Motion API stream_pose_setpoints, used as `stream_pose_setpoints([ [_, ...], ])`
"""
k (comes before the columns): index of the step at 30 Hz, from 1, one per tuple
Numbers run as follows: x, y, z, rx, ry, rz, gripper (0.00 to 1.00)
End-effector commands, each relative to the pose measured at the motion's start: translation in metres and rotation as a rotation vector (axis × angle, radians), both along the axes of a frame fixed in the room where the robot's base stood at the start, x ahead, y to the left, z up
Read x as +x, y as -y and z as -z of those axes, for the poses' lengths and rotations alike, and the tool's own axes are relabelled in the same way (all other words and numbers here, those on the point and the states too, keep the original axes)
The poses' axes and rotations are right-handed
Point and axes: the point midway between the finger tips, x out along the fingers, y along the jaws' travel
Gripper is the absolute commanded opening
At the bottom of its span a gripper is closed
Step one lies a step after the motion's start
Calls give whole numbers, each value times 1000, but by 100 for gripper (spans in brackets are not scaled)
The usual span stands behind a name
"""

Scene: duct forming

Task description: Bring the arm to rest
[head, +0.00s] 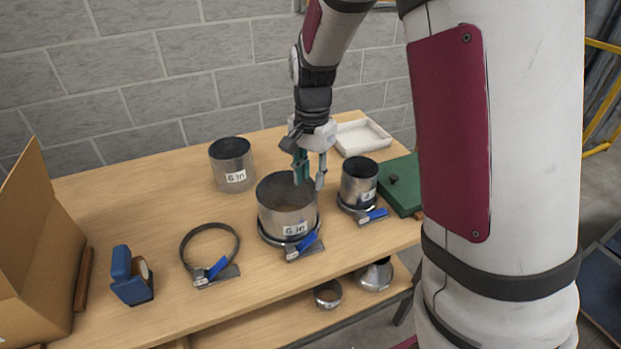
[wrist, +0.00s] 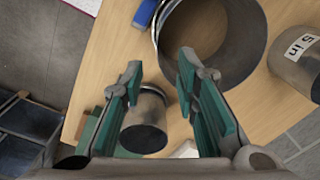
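My gripper (head: 309,182) hangs fingers-down just above the rim of the middle, widest metal duct (head: 287,222) in the head view. Its two green-padded fingers are apart with nothing between them, as the wrist view shows (wrist: 160,70). The middle duct (wrist: 238,45) stands upright inside a clamp ring with a blue lever (head: 303,246). My arm reaches down from the top of the head view, bent over the table (head: 160,205). Whether a fingertip touches the duct's rim cannot be told.
A labelled duct (head: 232,165) stands behind left, and a smaller clamped duct (head: 359,183) stands right. A loose clamp ring (head: 209,256), blue tape dispenser (head: 131,277) and cardboard box (head: 38,255) lie left. A white tray (head: 362,137) and green case (head: 399,187) are right.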

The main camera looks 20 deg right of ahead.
Motion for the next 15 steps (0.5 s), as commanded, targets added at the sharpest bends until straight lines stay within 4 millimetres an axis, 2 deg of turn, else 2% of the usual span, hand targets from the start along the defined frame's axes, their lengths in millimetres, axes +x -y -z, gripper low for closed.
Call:
stream_pose_setpoints([
  [11,0,0,0,0,0,0,28],
  [15,-11,-4,-23,11,35,-65,28],
])
